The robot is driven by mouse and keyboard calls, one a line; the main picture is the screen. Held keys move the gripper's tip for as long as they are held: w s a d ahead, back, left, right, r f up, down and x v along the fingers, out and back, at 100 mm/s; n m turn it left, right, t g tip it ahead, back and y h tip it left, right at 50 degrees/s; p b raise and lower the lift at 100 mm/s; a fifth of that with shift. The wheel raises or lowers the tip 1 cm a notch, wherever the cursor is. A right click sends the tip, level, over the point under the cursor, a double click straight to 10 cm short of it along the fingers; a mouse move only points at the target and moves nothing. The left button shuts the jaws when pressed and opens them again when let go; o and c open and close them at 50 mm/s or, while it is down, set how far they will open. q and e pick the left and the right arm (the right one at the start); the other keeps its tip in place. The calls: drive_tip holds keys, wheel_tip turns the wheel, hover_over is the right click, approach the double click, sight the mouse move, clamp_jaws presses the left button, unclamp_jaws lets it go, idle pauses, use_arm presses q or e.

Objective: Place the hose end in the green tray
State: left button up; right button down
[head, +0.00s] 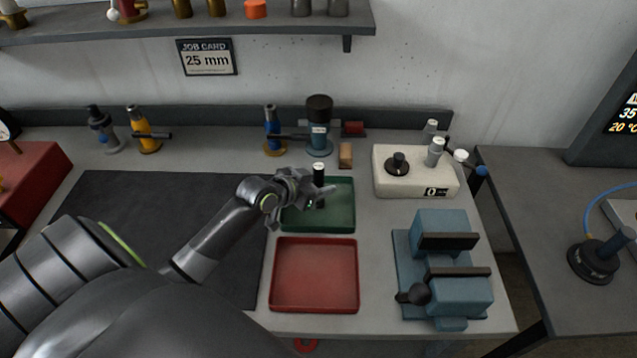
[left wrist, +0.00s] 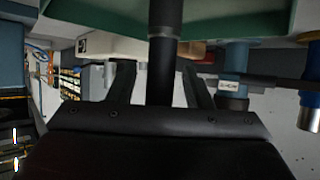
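The hose end (head: 319,170) is a dark upright cylinder with a pale top. In the head view it stands over the floor of the green tray (head: 346,222); whether its lower end touches the floor is hard to tell. My left gripper (head: 318,192) is at the hose end, above the tray. In the left wrist view the dark cylinder (left wrist: 163,70) passes between my two fingers (left wrist: 158,85), with gaps beside it, so the gripper looks open around it. The green tray (left wrist: 250,18) shows along the top of that view. My right gripper is not in view.
A red tray (head: 314,309) lies in front of the green one. A blue vise (head: 443,237) and a white block with fittings (head: 388,186) stand to the right. A blue device with a dark top (head: 319,140) and a small wooden block (head: 345,160) are behind. A dark mat (head: 130,205) lies left.

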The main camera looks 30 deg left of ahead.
use_arm(q)
drive_tip(key=shift+r, duration=0.25)
drive_tip(key=shift+s+a+r, duration=0.1)
drive_tip(key=shift+s, duration=0.2)
drive_tip(key=v, duration=1.1)
drive_tip(key=shift+s, duration=0.2)
